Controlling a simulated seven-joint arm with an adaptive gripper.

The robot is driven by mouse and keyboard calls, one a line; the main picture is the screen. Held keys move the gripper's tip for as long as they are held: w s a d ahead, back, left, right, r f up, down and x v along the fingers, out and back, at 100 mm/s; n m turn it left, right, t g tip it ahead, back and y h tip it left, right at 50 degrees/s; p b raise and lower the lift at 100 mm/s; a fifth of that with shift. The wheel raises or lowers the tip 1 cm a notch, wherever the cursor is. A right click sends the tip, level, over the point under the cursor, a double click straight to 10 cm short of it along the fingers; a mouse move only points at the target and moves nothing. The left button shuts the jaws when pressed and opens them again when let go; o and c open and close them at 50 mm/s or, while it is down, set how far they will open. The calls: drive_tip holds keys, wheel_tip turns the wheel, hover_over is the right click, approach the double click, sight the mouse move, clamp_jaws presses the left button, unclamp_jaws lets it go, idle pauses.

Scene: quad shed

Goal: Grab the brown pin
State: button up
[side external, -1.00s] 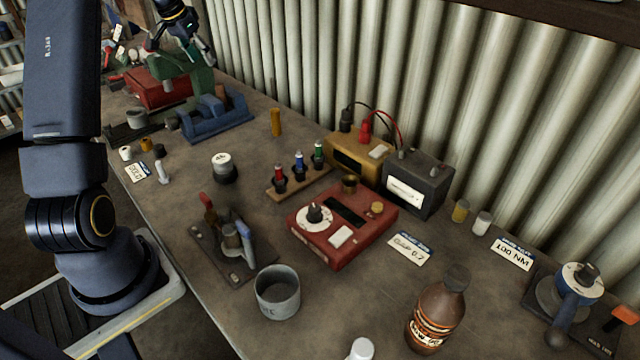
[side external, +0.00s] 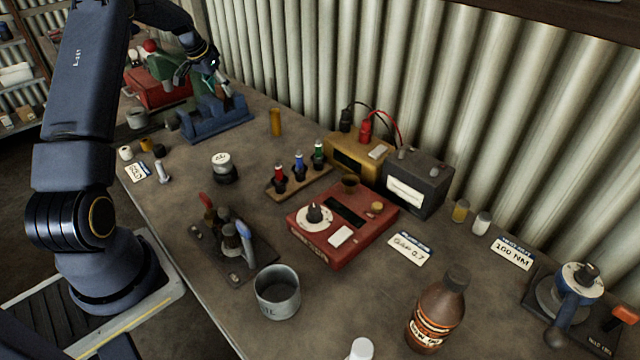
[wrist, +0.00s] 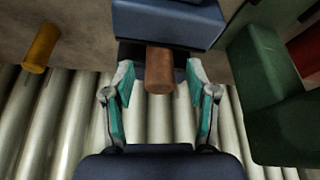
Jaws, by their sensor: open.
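A brown pin (wrist: 160,70) stands out from a blue block-like fixture (wrist: 170,22) in the wrist view. My gripper (wrist: 160,80) is open, with one teal-padded finger on each side of the pin; gaps show between the pads and the pin. In the side external view my gripper (side external: 222,90) is over the blue fixture (side external: 215,124) at the far end of the bench. The pin is hard to make out there, close to the fingers.
A mustard-yellow cylinder (wrist: 40,47) stands apart to the left in the wrist view, and on the bench in the side external view (side external: 276,122). A green machine body (wrist: 268,90) is close on the right. The corrugated wall (side external: 400,90) runs behind the bench.

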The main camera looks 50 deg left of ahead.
drive_tip(key=shift+c, duration=0.4)
clamp_jaws()
drive_tip(key=shift+r, duration=0.15)
